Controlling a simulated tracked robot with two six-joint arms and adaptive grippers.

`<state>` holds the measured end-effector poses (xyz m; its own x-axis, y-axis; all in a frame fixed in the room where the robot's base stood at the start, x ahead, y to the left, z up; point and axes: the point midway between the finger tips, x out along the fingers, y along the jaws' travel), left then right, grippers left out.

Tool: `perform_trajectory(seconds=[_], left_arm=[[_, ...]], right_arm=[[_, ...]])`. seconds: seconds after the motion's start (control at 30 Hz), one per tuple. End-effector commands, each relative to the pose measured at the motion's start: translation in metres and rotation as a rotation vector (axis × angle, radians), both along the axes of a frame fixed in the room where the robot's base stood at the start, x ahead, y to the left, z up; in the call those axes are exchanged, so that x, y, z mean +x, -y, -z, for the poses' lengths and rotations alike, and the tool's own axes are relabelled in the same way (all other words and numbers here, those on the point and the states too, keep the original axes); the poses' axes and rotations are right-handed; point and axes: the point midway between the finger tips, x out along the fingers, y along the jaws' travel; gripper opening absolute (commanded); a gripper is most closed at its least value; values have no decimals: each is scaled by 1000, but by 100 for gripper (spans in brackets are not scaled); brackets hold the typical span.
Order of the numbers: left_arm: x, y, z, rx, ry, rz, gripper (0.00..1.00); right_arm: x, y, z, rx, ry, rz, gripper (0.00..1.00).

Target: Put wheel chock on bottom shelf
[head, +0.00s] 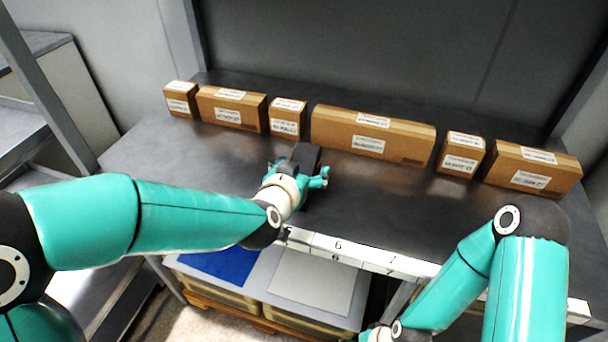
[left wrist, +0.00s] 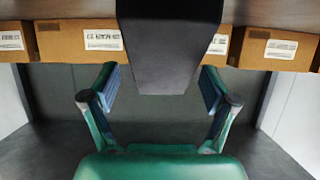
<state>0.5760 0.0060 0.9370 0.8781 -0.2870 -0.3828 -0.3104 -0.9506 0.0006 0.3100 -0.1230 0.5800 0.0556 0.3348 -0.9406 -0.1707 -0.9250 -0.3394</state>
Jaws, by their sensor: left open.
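The wheel chock (head: 306,155) is a dark grey block on the dark upper shelf (head: 240,160), in front of the row of boxes. In the left wrist view the chock (left wrist: 168,45) fills the top middle, beyond the fingertips. My left gripper (head: 299,176) is over the shelf at the near side of the chock. Its teal fingers are open, one to each side; in the left wrist view the open gripper (left wrist: 158,95) has nothing held between its pads. My right arm comes in at the lower right, with its hand cut off by the bottom edge.
Several cardboard boxes, among them a long one (head: 372,135), stand along the back of the shelf. Numbered labels (head: 335,248) line its front edge. Below are bins with a blue lid (head: 222,266) and a grey lid (head: 318,284). A grey post (head: 45,85) stands left.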

Motion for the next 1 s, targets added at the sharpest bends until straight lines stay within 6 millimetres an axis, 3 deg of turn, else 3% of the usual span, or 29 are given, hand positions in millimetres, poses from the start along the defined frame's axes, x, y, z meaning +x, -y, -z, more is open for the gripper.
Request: perform_trajectory(seconds=[0.23, 0.53, 1.0], left_arm=[[32, 8, 11, 0, -1, 0, 85], [37, 10, 12, 0, 0, 2, 85], [36, 10, 12, -1, 1, 2, 9]], right_arm=[[0, 0, -4, 0, 0, 0, 86], [0, 0, -4, 0, 0, 0, 86], [0, 0, -4, 0, 0, 0, 86]])
